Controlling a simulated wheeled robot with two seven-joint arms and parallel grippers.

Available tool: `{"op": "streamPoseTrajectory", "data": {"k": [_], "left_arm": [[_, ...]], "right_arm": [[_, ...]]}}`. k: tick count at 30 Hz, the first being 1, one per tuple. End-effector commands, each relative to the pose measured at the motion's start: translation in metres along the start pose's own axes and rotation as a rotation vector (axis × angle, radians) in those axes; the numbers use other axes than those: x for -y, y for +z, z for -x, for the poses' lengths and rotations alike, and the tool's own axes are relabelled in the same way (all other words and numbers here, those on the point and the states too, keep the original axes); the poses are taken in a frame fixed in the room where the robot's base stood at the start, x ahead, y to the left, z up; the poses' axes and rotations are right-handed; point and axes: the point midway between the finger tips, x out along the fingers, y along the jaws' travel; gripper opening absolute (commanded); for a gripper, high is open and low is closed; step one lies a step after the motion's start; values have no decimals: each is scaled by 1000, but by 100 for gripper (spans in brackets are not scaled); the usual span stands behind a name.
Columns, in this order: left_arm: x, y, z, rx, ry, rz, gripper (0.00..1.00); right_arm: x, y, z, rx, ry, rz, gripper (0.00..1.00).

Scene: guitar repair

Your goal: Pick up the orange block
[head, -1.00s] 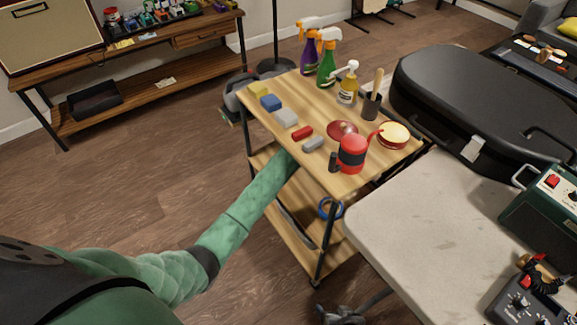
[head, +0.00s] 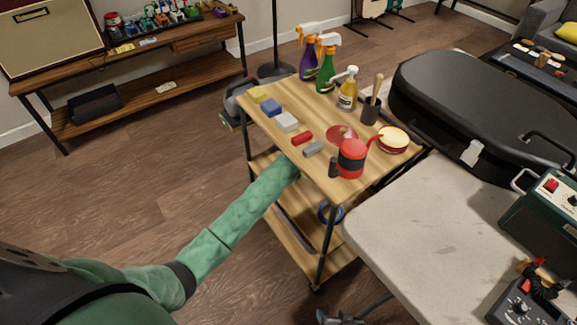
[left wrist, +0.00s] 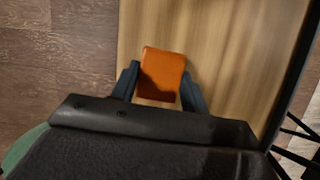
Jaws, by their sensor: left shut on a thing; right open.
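The orange block (left wrist: 161,75) shows in the left wrist view, between the two dark fingers of my left gripper (left wrist: 161,88). The fingers are shut on its sides. Wooden shelf boards lie behind it; I cannot tell whether the block touches them. In the head view my left arm reaches under the top of the wooden cart (head: 262,115), toward its lower shelf. The cart top hides the left hand and the block there. A dark part at the bottom edge of the head view looks like my right gripper (head: 343,317), open and empty, mostly cut off.
The cart top holds a blue block (head: 270,107), a red block (head: 302,138), a red mug (head: 351,158) and spray bottles (head: 327,65). A roll of blue tape (head: 329,212) sits on a lower shelf. A pale table (head: 420,235) with a black guitar case (head: 475,105) stands to the right.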

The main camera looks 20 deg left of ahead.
Motion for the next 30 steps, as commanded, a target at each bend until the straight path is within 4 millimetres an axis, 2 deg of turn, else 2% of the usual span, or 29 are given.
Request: {"op": "streamPoseTrajectory", "data": {"k": [1,7,13,18,29,30], "left_arm": [[-10,-10,3,2,0,-2,22],[-40,-46,18,1,1,-2,22],[-59,-70,29,1,1,-1,22],[-68,-80,33,1,1,0,22],[-70,-83,34,1,0,1,22],[-70,-83,34,1,0,1,41]], "right_arm": [[0,0,1,3,0,0,75],[2,-3,5,0,-1,0,75],[2,-8,8,-6,-2,1,75],[2,-8,7,-6,-2,1,75],[1,-8,4,-2,-1,2,75],[1,-8,4,-2,-1,2,75]]}}
